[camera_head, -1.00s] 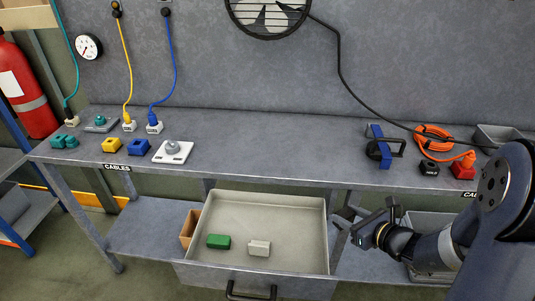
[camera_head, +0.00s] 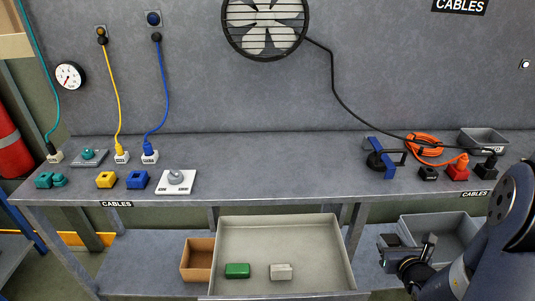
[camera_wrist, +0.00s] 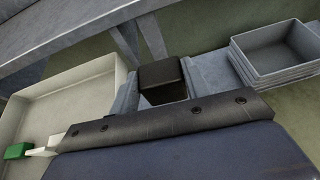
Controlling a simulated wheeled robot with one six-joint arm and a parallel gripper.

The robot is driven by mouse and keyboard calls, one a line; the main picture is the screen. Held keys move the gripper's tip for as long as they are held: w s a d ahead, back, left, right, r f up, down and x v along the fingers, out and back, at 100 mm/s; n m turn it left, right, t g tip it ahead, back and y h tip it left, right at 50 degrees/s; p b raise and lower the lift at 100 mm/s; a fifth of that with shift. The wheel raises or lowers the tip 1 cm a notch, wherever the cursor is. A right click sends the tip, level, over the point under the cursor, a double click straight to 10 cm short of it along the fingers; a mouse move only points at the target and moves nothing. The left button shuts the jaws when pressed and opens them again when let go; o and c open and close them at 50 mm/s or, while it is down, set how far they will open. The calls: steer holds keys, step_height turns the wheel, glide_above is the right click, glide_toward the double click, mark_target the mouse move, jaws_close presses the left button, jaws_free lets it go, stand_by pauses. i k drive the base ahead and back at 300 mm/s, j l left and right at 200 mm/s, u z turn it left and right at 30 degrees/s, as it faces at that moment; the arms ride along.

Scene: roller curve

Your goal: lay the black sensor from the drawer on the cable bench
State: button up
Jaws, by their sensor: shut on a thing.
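My gripper (camera_head: 408,243) is to the right of the open drawer (camera_head: 338,248), below the height of the bench top. In the wrist view my gripper (camera_wrist: 163,88) is shut on a black block, the black sensor (camera_wrist: 160,72), between its two grey fingers. In the head view the sensor cannot be made out clearly. The cable bench (camera_head: 290,172) is the long grey table with CABLES labels on its front edge. The drawer holds a green block (camera_head: 237,271) and a pale grey block (camera_head: 281,272).
On the bench's left stand yellow (camera_head: 106,179) and blue (camera_head: 138,179) blocks and a white plate (camera_head: 168,188). On its right are a blue clamp-like tool (camera_head: 381,152), an orange cable (camera_head: 424,143) and a red block (camera_head: 458,170). The bench middle is clear. Grey bins (camera_head: 438,218) stand below right.

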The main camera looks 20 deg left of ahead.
mark_target(266, 163)
steer(key=j+z, duration=0.15)
steer(key=j, duration=0.3)
steer(key=j+z, duration=0.2)
steer(key=j, duration=0.2)
steer(key=k+j+z, duration=0.15)
steer(key=j, duration=0.25)
steer(key=k+j+z, duration=0.15)
steer(key=j, duration=0.3)
steer(key=j+z, duration=0.15)
steer(key=j, duration=0.25)
steer(key=k, duration=0.05)
